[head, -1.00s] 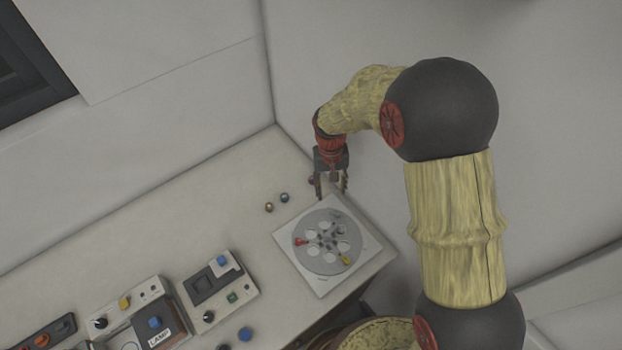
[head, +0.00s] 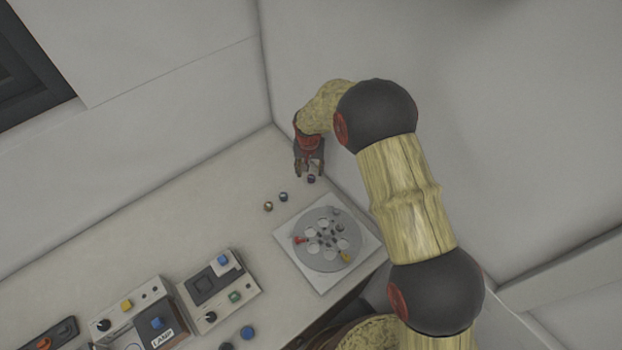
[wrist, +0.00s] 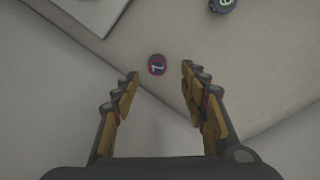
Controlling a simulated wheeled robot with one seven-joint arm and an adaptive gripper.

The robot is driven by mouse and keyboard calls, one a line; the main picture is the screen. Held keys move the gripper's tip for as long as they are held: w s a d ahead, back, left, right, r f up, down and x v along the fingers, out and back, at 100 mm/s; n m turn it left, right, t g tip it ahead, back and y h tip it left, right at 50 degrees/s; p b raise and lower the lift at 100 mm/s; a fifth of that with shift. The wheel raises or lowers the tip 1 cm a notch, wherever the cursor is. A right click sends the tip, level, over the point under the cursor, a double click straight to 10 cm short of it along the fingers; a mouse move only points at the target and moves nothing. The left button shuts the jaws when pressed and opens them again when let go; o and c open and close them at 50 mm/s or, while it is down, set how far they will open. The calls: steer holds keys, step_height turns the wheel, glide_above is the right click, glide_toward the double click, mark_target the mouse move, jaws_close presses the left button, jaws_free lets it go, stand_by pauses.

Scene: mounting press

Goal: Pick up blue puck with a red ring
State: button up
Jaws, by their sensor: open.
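The blue puck with a red ring (wrist: 157,65) lies on the table and carries a light mark on its top. In the wrist view it sits just beyond the fingertips, roughly midway between them. In the head view the puck (head: 311,179) shows just below my gripper (head: 308,169), near the back corner of the table. In the wrist view my gripper (wrist: 160,72) is open, with nothing between its fingers. I cannot tell its exact height above the puck.
Two other small pucks (head: 283,197) (head: 268,206) lie to the lower left. A white plate with a grey disc (head: 294,254) stands in front. Control boxes (head: 238,296) stand further left. The walls (head: 350,150) close in the table's back corner.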

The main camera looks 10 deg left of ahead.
mark_target(311, 177)
steer(key=f, duration=0.4)
steer(key=shift+w+d+f, duration=0.15)
steer(key=shift+d, duration=0.05)
steer(key=shift+c, duration=1.2)
steer(key=c, duration=0.8)
steer(key=shift+r, duration=0.2)
